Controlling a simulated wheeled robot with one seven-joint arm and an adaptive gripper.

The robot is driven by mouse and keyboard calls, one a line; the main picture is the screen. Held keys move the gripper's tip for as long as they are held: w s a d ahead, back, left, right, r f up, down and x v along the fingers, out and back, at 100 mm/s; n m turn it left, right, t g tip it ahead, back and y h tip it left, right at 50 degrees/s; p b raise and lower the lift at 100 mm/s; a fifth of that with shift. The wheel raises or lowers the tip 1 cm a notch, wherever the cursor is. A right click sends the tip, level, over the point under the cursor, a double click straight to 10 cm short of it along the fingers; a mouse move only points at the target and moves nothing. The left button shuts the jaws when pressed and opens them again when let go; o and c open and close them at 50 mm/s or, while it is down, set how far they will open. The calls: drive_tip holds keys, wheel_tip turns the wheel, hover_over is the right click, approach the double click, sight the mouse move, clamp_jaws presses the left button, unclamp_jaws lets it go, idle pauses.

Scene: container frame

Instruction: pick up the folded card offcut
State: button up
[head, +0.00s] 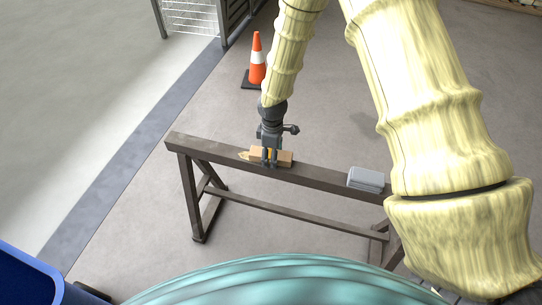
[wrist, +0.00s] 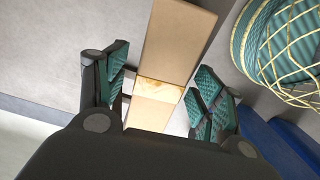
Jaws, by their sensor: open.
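The folded card offcut (head: 286,158) is a tan piece lying on the top beam of a dark trestle (head: 325,174) in the head view. In the wrist view, tan surfaces (wrist: 178,40) run from the top edge down between my fingers, with a paler, yellowish band (wrist: 160,89) across them. My gripper (head: 269,163) points down over the offcut. In the wrist view my gripper (wrist: 157,100) is open, with one green-padded finger on each side of the tan piece. Gaps show beside both fingers. My gripper hides part of the offcut in the head view.
A grey box-like item (head: 367,178) sits on the beam to the right. An orange and white cone (head: 257,62) stands on the floor behind the trestle. A wire rack (head: 190,16) is at the back left. The floor around the trestle is mostly clear.

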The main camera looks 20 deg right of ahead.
drive_tip(key=c, duration=1.1)
drive_tip(key=shift+r, duration=0.1)
